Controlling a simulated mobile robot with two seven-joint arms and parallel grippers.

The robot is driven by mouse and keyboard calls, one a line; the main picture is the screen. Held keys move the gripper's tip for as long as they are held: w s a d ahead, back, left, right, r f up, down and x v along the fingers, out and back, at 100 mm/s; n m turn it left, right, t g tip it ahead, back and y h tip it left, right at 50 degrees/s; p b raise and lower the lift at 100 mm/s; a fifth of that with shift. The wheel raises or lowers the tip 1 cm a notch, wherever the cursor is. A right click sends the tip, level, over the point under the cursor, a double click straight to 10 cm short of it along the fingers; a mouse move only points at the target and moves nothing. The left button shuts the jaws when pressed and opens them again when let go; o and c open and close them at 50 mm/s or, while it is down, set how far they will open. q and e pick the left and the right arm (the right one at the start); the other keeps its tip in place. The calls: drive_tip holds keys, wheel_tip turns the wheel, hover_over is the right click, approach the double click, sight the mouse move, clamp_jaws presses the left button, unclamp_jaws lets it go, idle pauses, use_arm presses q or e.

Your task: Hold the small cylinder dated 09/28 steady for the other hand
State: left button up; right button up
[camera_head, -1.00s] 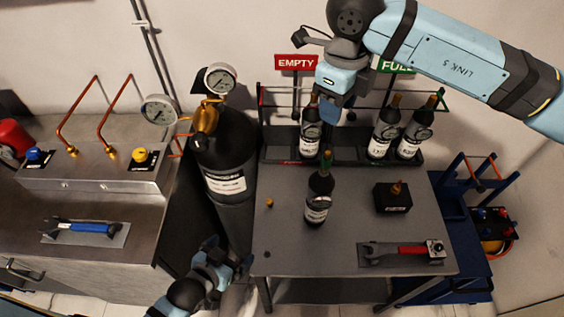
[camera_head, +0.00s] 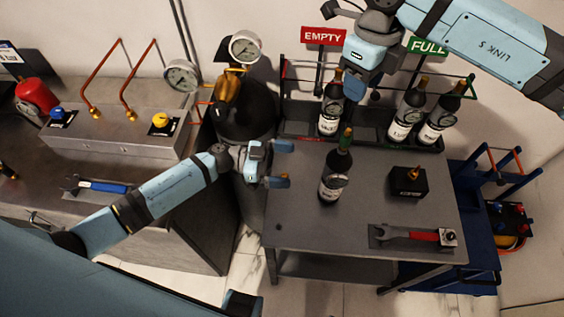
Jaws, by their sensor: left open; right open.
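A small dark cylinder (camera_head: 335,178) with a white label and a green-and-orange top stands upright on the grey table. Its date is too small to read. My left gripper (camera_head: 284,164) is open and empty to the left of this cylinder, its fingers pointing at it with a gap between. Another small cylinder (camera_head: 331,112) stands in the rack under the EMPTY sign. Two more, a nearer one (camera_head: 406,116) and a right one (camera_head: 441,122), stand under the FULL sign. My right gripper (camera_head: 359,88) is open and empty, above the rack beside the EMPTY-side cylinder's top.
A large black cylinder (camera_head: 245,115) with a gauge (camera_head: 245,46) stands left of the table (camera_head: 310,235). A black block (camera_head: 408,183) and a red-handled wrench (camera_head: 412,235) lie at the table's right. A blue cart (camera_head: 478,215) stands beyond it.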

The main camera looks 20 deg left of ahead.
sight(337, 170)
use_arm(q)
drive_tip(key=w+d, duration=0.1)
drive_tip(key=d, duration=0.7)
drive_tip(key=w+d, duration=0.1)
drive_tip(key=d, duration=0.4)
drive_tip(key=shift+w+d, duration=0.1)
drive_tip(key=shift+w, duration=0.2)
drive_tip(key=c, duration=1.4)
drive_tip(key=o, duration=0.7)
drive_tip(key=shift+c, duration=1.3)
